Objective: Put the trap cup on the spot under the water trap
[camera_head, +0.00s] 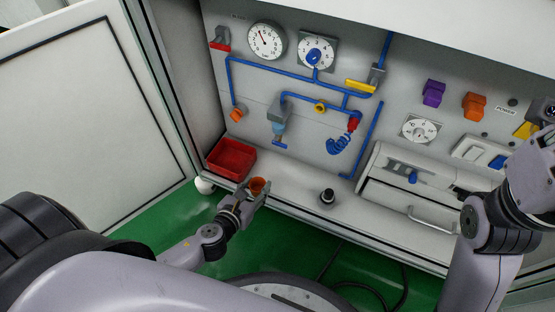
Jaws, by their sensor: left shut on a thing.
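The trap cup (257,184) is a small orange-brown cup. My left gripper (254,189) is shut on it and holds it over the white ledge, just right of the red bin. The water trap (279,116) is a grey unit with a bluish bowl on the panel, above and to the right of the cup. The spot under it cannot be made out on the ledge. My right arm comes in at the right edge; its gripper (541,112) is partly cut off, and its jaws cannot be read.
The red bin (231,158) stands on the ledge (298,190) at left. A small black knob-like object (327,196) stands on the ledge further right. Blue pipes, gauges and valves cover the panel above. A white box with a handle (432,219) is at right.

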